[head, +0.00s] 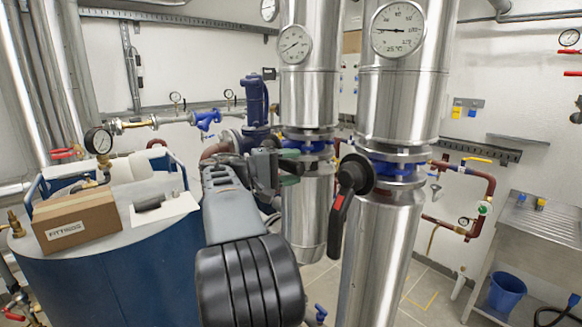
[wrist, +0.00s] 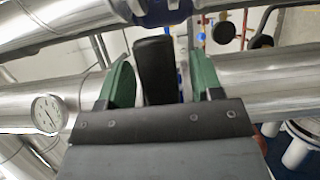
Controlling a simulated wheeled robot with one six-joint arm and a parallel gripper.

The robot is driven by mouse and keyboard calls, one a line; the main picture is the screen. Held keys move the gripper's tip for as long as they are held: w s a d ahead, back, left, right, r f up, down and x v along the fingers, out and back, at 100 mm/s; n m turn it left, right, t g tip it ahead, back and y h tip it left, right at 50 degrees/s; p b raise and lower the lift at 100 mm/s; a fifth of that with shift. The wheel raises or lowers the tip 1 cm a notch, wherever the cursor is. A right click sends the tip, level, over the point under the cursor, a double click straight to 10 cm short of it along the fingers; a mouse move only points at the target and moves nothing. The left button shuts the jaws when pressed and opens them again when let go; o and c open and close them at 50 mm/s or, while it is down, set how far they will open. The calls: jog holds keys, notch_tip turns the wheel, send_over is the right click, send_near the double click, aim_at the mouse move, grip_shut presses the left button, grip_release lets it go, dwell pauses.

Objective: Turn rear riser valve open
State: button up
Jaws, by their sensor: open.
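The rear riser (head: 308,95) is the silver pipe at the middle of the head view, with a blue valve body (head: 303,147) at its flange. My gripper (head: 280,166) is beside that valve, at the rear riser's left. In the wrist view, my gripper (wrist: 163,82) is open, with a green pad on each side. A black lever (wrist: 155,68) stands between the pads with a gap on either side. It looks like the rear riser valve's handle; my gripper hides this handle in the head view.
The front riser (head: 400,95) stands close at the right, with a black, red-marked lever (head: 346,195) hanging down. A blue tank (head: 120,270) at the left carries a cardboard box (head: 75,220). A steel sink (head: 535,225) and blue bucket (head: 507,290) are far right.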

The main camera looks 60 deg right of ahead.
jog(key=shift+c, duration=0.4)
grip_shut()
